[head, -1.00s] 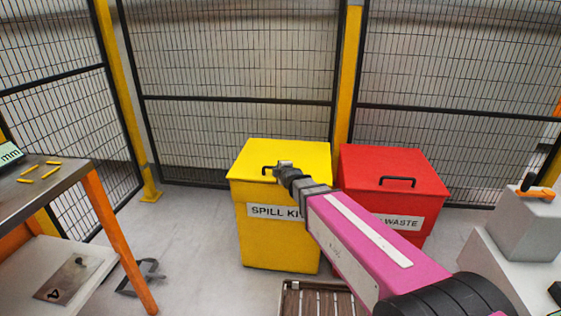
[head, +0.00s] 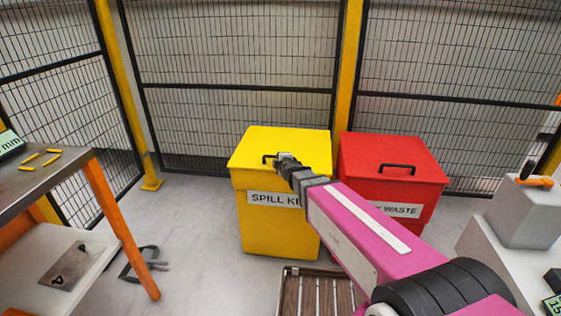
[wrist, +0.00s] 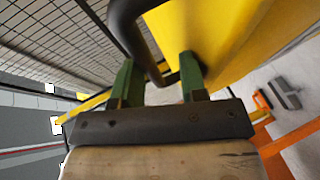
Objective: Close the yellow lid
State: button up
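The yellow lid (head: 290,142) lies flat, seemingly down on the yellow spill kit bin (head: 262,225); I see no clear gap under its front edge. Its black handle (head: 268,157) is near the front left of the lid. My gripper (head: 282,158) is at this handle, and my arm hides the lid's right front part. In the wrist view, the two green fingers of my gripper (wrist: 160,82) stand apart, with the black handle (wrist: 150,62) passing between them. There is space beside the bar, and I see no firm grip on it.
A red waste bin (head: 400,160) with a shut lid stands close to the right. Mesh fencing (head: 240,60) is behind both bins. A workbench (head: 60,175) is at left, a slatted wooden pallet (head: 310,295) on the floor in front.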

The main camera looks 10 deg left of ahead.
jog(key=shift+f, duration=0.35)
jog(key=v, duration=1.1)
jog(key=shift+r, duration=0.3)
jog(key=s+d+f+m+g+h, duration=0.1)
jog(key=s+d+f+m+g, duration=0.2)
jog(key=d+m, duration=0.4)
jog(key=s+d+f+m+g+h, duration=0.2)
jog(key=s+d+f+m+g, duration=0.2)
jog(key=d, duration=0.6)
jog(key=s+d+f+m+g+h, duration=0.2)
jog(key=s+d+f+m+g, duration=0.2)
jog(key=d+f+m+g, duration=0.2)
jog(key=d+m, duration=0.2)
jog(key=m, duration=0.1)
jog(key=shift+d+f+m, duration=0.25)
jog(key=shift+d+m, duration=0.05)
jog(key=shift+d, duration=0.1)
jog(key=shift+s, duration=0.1)
